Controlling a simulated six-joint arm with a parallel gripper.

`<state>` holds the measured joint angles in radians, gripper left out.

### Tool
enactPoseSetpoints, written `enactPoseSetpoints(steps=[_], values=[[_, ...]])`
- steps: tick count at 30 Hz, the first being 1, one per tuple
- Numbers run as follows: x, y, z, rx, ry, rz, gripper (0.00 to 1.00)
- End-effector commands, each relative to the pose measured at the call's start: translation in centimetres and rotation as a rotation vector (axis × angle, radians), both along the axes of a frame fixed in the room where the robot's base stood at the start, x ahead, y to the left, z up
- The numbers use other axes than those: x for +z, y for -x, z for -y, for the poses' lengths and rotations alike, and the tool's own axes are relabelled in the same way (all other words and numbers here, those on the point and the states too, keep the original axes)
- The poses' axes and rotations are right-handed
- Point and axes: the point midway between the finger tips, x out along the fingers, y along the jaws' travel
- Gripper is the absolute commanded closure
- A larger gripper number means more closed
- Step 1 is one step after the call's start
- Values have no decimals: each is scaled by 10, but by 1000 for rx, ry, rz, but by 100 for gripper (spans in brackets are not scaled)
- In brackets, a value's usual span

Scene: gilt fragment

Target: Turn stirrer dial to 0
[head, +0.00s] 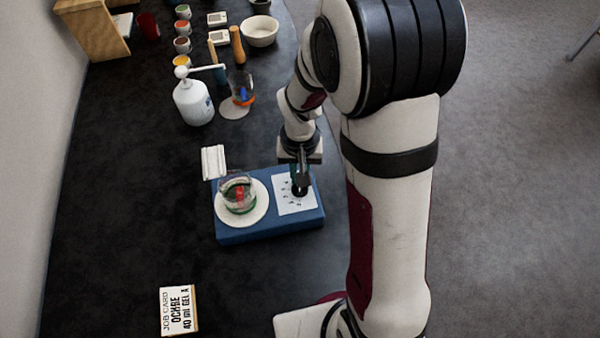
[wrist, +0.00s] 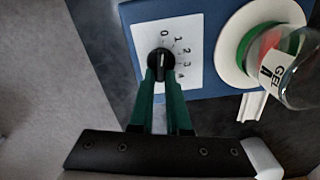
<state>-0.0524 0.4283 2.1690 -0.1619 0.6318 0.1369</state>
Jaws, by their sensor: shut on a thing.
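The blue stirrer (head: 270,232) stands on the dark bench, with its white dial plate (head: 283,206) on the right. The black stirrer dial (wrist: 160,65) sits on that plate, beside the printed numbers 0 to 4. A thin pale mark on the dial runs roughly up and down in the wrist view; the exact setting is hard to read. My gripper (wrist: 161,77) has its green fingers shut on the dial from both sides. In the head view my gripper (head: 300,184) points down over the plate and partly hides the dial.
A glass beaker (wrist: 290,75) labelled GEL A, with green and red inside, stands on the stirrer's white round plate (head: 262,212) close by. A white pump bottle (head: 193,103), cups and a bowl (head: 260,31) stand farther back. A job card (head: 179,311) lies in front.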

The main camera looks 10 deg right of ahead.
Motion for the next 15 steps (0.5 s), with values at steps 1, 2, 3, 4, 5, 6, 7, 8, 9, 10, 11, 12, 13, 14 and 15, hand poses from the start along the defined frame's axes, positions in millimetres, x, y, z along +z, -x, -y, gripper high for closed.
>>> enactPoseSetpoints(steps=[1,2,3,4,5,6,7,8,9,10,11,12,13,14,15], values=[[1,-1,0,2,1,3,100],[1,-1,0,1,0,3,100],[1,-1,0,1,0,3,82],[1,-1,0,1,0,3,76],[1,-1,0,1,0,3,71],[1,-1,0,1,0,2,64],[0,-1,0,1,0,2,58],[0,-1,0,1,0,2,55],[0,0,0,1,0,2,55],[0,0,0,1,0,2,55],[0,0,0,0,0,1,55],[0,0,0,0,0,1,55],[0,0,0,0,0,1,55],[0,0,0,0,0,1,55],[0,0,0,0,0,1,55]])
